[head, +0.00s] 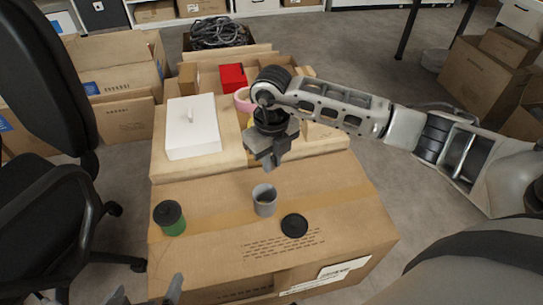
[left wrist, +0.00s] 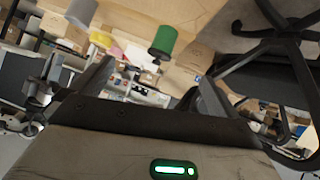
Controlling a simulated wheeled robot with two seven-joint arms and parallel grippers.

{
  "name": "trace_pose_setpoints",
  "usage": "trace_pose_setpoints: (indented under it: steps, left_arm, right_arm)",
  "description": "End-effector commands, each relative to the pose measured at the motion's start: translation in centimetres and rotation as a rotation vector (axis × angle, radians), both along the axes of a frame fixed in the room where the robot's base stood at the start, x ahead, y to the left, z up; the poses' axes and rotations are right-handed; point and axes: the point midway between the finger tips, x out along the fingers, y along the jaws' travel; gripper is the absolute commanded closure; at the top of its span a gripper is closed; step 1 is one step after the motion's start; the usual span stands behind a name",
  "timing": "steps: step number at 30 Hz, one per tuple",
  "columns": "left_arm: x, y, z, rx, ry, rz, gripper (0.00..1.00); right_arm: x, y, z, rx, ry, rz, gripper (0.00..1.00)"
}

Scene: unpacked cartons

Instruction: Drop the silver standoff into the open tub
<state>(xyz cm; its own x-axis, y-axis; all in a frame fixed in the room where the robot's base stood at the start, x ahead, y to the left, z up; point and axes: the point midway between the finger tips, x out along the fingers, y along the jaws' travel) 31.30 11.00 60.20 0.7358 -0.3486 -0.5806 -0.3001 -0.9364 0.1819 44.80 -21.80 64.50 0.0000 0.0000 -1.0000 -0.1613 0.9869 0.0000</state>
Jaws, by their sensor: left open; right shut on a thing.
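The open tub (head: 264,203) is a grey cup standing upright on the front carton; its open mouth faces up. It also shows at the top of the left wrist view (left wrist: 82,12). My right gripper (head: 267,162) points down above and just behind the tub, apart from it. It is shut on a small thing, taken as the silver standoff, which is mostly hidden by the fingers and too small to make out. My left gripper (head: 147,292) is open and empty at the bottom left, in front of the carton; its spread fingers show in the left wrist view (left wrist: 150,92).
A black round lid (head: 294,225) lies right of the tub. Behind are a white box (head: 193,127), a red box (head: 233,77) and a pink roll (head: 243,99). A black chair (head: 40,210) stands left.

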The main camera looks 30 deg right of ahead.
Motion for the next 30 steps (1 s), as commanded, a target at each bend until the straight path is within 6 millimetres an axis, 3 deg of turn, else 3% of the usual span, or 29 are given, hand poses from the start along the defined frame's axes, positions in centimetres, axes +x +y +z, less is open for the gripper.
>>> trace_pose_setpoints:
  steps: [10,15,23,24,27,30]
  left_arm:
    - [0.6,-1.0,-3.8,-0.014,0.025,-0.035,0.00]
    - [0.8,-1.5,-2.4,-0.039,-0.043,-0.038,0.00]
    - [0.8,-1.5,-2.0,-0.044,-0.053,-0.038,0.00]
    - [0.8,-1.5,-2.0,-0.044,-0.053,-0.038,0.00]
    - [0.8,-1.5,-2.0,-0.044,-0.053,-0.038,0.00]
    - [0.8,-1.5,-2.0,-0.044,-0.052,-0.038,0.00]
  right_arm:
    - [0.0,0.0,-4.2,0.000,0.000,0.002,1.00]
    - [0.0,0.0,-5.3,0.001,0.000,0.003,1.00]
    - [0.0,0.0,-5.3,0.000,0.000,0.003,1.00]
    - [0.0,0.0,-5.3,0.000,0.000,0.003,0.82]
    - [0.0,0.0,-5.3,0.000,0.000,0.003,0.59]
    - [0.0,0.0,-5.3,0.000,0.000,0.003,0.59]
